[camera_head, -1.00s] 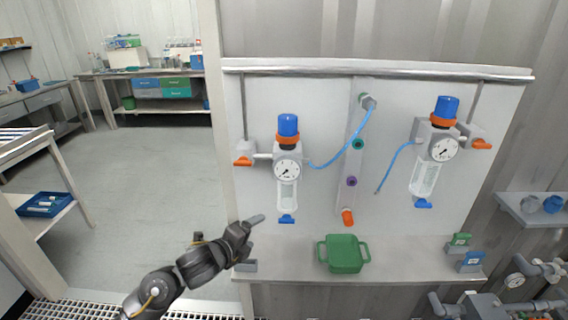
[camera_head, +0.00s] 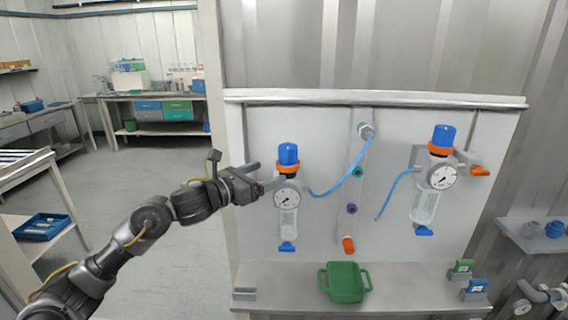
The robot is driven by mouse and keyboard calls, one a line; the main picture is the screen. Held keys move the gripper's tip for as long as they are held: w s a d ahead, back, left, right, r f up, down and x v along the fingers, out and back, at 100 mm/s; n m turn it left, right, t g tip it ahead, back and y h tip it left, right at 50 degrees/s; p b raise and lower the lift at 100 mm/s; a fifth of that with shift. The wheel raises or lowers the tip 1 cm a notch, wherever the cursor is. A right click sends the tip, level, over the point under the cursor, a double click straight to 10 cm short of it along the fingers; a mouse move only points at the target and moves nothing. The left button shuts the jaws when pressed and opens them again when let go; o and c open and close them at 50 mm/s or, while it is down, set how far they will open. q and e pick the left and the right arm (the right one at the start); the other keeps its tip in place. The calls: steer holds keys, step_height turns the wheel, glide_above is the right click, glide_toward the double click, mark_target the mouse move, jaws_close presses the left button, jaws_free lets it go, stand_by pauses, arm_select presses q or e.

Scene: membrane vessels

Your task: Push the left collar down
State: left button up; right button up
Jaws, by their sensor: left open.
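The left regulator has a blue knob (camera_head: 288,153) with an orange collar (camera_head: 288,169) around it just below. A round gauge (camera_head: 287,198) and a clear bowl (camera_head: 288,224) hang beneath. My left gripper (camera_head: 264,176) is open and empty, just left of the collar, its fingers pointing right toward the regulator. In the picture one finger overlaps the area near the gauge's upper left; I cannot tell whether it touches. The gripper hides the left valve and its orange handle. My right gripper is not in view.
The right regulator (camera_head: 436,175) has its own blue knob and orange collar. A blue hose (camera_head: 350,172) runs from the left regulator to the centre strip. A green tray (camera_head: 344,283) sits on the ledge below. The floor at left is clear.

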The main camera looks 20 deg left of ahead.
mark_target(284, 171)
arm_select(q)
steer(key=p+x, duration=0.2)
steer(key=x, duration=0.5)
steer(key=shift+w, duration=0.1)
steer(key=shift+c, duration=0.4)
steer(key=c, duration=1.3)
steer(key=f+b, duration=0.2)
steer(key=b, duration=0.1)
steer(key=shift+d+r, duration=0.1)
steer(key=shift+r, duration=0.05)
steer(key=o, duration=1.4)
